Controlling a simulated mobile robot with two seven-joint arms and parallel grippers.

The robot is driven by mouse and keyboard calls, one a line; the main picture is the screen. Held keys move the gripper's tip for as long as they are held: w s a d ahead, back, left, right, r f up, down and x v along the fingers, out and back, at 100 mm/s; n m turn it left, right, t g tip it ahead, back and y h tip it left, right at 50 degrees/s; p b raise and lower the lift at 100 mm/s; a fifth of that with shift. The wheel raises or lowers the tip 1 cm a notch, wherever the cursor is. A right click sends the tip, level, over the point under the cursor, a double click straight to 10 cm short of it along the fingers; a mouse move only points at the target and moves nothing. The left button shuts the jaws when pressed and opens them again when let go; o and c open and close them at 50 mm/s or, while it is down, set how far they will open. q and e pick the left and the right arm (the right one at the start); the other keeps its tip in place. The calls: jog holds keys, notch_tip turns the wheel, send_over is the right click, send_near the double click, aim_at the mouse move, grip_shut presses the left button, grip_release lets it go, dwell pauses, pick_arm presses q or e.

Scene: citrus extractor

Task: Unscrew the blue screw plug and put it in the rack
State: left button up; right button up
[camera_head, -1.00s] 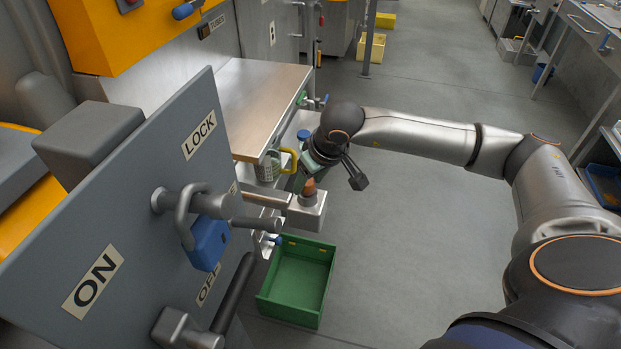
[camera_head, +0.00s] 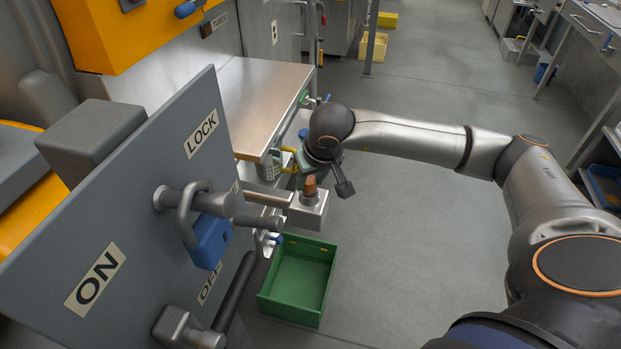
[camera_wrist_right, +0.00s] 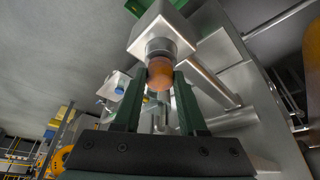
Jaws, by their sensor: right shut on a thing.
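My right gripper (camera_wrist_right: 160,76) has its two dark green fingers on either side of an orange-brown knob (camera_wrist_right: 160,68) and is shut on it. The knob sits on a metal collar on top of a silver block (camera_wrist_right: 163,28). The head view shows the same knob (camera_head: 310,185) upright on the block (camera_head: 307,211), beside my right wrist. A blue cap (camera_head: 303,133) shows beyond my wrist by the steel table; I cannot tell whether it is the blue screw plug. I cannot make out a rack for certain. My left gripper is not in view.
A green crate (camera_head: 265,296) stands on the floor below the block. A grey panel (camera_head: 135,215) with a blue padlock (camera_head: 211,243) stands at the left. A steel table (camera_head: 255,90) lies behind it. The floor to the right is clear.

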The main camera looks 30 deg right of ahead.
jog(key=n, duration=0.2)
jog(key=n+y, duration=0.1)
jog(key=shift+d+n, duration=0.2)
jog(key=shift+n, duration=0.2)
jog(key=n+y, duration=0.1)
jog(key=n, duration=0.2)
jog(key=shift+y, duration=0.4)
jog(key=o, duration=0.8)
jog(key=shift+c, duration=0.2)
jog(key=shift+g, duration=0.3)
jog(key=m+h, duration=0.1)
jog(key=m, duration=0.2)
jog(key=shift+a+m+h, duration=0.2)
jog(key=shift+m+h, duration=0.2)
jog(key=m+h, duration=0.1)
jog(key=m, duration=0.2)
